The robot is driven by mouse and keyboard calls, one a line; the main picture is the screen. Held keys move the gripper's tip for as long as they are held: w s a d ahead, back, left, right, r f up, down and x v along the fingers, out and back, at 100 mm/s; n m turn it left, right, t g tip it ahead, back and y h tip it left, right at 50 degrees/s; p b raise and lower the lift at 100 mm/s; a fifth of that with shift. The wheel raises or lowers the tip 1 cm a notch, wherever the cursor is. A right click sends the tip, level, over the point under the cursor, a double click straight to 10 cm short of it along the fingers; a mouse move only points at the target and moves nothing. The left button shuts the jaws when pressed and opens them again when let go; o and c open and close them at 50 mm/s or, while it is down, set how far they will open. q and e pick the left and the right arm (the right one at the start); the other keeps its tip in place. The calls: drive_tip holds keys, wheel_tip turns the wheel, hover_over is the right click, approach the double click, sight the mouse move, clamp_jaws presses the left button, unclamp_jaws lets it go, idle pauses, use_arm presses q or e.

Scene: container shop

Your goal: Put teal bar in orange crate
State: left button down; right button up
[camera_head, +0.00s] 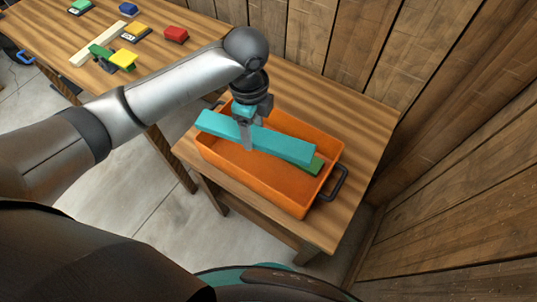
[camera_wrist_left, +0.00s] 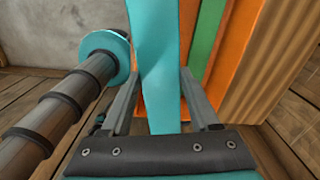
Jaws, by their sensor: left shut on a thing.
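A long teal bar (camera_head: 277,144) is held in my left gripper (camera_head: 247,140), gripped left of its middle. In the head view the bar lies across the orange crate (camera_head: 285,190), over its opening. I cannot tell exactly how high it is above the rim. In the left wrist view the teal bar (camera_wrist_left: 158,60) runs between the two fingers of the left gripper (camera_wrist_left: 163,100), with part of the orange crate (camera_wrist_left: 225,55) beyond it. My right gripper is not in view.
A green piece (camera_head: 317,164) lies in the crate at its right end. The crate has a dark handle (camera_head: 338,183) and stands on a wooden table (camera_head: 365,120) against a plank wall. Red (camera_head: 176,34) and yellow (camera_head: 124,58) blocks lie on another table at the upper left.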

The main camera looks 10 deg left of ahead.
use_arm(q)
drive_tip(key=shift+w+d+r+m, duration=0.15)
drive_tip(key=shift+w+r+m, duration=0.25)
drive_tip(key=shift+m, duration=0.5)
drive_tip(key=shift+f, duration=0.1)
drive_tip(key=b, duration=0.3)
hover_over(259, 172)
wheel_tip(259, 172, down, 15)
drive_tip(key=shift+f, duration=0.2)
drive_tip(key=shift+f+b, duration=0.7)
drive_tip(key=shift+f, duration=1.5)
drive_tip(key=shift+f, duration=0.15)
drive_tip(key=shift+c, duration=0.6)
unclamp_jaws()
